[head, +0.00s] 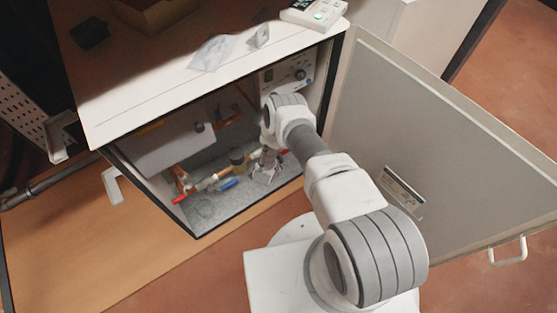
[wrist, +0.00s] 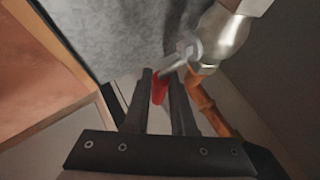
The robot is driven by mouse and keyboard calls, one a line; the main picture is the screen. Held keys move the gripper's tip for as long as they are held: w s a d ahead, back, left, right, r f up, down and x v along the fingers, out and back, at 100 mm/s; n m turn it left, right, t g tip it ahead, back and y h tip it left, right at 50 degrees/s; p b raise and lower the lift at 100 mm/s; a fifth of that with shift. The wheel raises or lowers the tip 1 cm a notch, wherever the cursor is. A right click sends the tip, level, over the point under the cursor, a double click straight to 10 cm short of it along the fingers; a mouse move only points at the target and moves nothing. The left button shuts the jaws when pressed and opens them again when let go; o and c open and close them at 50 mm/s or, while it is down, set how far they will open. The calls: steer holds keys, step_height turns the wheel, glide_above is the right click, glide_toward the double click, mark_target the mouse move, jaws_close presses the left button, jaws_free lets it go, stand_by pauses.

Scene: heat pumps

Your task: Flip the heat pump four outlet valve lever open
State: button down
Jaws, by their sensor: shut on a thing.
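In the wrist view, a red valve lever (wrist: 160,88) sits between the two dark fingers of my gripper (wrist: 160,76), which is shut on it. The lever joins a metal valve body (wrist: 190,50), with a copper pipe (wrist: 203,100) beside it. In the head view, my gripper (head: 267,172) is low inside the open heat pump cabinet, at the right part of the pipework. A red lever (head: 286,152) shows partly there beside my arm. Another red lever (head: 180,200) is at the left end of the pipes. No label number is readable.
A blue handle (head: 228,184) lies between the red levers. The open cabinet door (head: 430,150) stands to the right of my arm. The cabinet top (head: 150,85) overhangs the opening, and a control panel (head: 290,72) is behind my wrist.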

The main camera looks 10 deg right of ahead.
steer(key=shift+r, duration=0.1)
stand_by(0.7)
steer(key=c, duration=0.8)
jaws_free()
steer(key=shift+o, duration=0.2)
steer(key=p+v, duration=0.7)
steer(key=v, duration=1)
steer(key=shift+s+a, duration=0.2)
